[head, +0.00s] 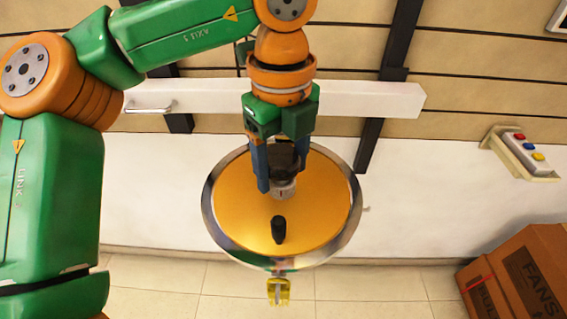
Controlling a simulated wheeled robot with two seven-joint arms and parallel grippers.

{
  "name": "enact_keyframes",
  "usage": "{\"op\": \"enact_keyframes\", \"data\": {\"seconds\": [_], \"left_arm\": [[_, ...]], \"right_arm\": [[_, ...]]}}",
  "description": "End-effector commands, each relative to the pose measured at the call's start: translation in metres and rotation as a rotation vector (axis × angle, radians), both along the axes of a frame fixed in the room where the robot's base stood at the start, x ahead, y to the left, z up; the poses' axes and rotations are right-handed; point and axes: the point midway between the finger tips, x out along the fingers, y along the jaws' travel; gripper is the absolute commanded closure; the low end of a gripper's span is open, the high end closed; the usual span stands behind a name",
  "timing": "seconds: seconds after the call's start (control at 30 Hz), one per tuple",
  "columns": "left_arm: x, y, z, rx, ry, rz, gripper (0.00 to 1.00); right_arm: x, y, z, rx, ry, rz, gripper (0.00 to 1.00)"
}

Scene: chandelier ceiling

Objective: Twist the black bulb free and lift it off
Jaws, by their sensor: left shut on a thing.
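My left gripper (282,180) comes down from the top with two blue fingers. It is shut on the black bulb (284,157), whose grey lower end shows between the fingertips. The bulb is over the upper part of a round golden disc (323,215) with a shiny metal rim. I cannot tell whether the bulb's lower end touches the disc. A small black knob-like piece (279,230) shows on the disc below the gripper. My right gripper is not in view.
A white beam (375,98) crosses behind the wrist. A panel with coloured buttons (522,150) is on the right wall. A cardboard box (520,278) stands at lower right. A small yellow piece (278,291) shows below the disc. Tiled floor is clear around it.

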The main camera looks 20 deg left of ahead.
Motion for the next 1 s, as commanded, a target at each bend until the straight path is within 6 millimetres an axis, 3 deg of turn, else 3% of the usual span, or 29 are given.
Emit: {"op": "enact_keyframes", "data": {"seconds": [0.6,1.0], "left_arm": [[0.0,0.0,0.028,0.001,-0.001,0.0,0.85],[0.0,0.0,0.032,0.001,-0.001,-0.001,0.85]], "right_arm": [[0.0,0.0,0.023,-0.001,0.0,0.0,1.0],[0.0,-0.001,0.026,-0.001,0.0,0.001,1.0]]}}
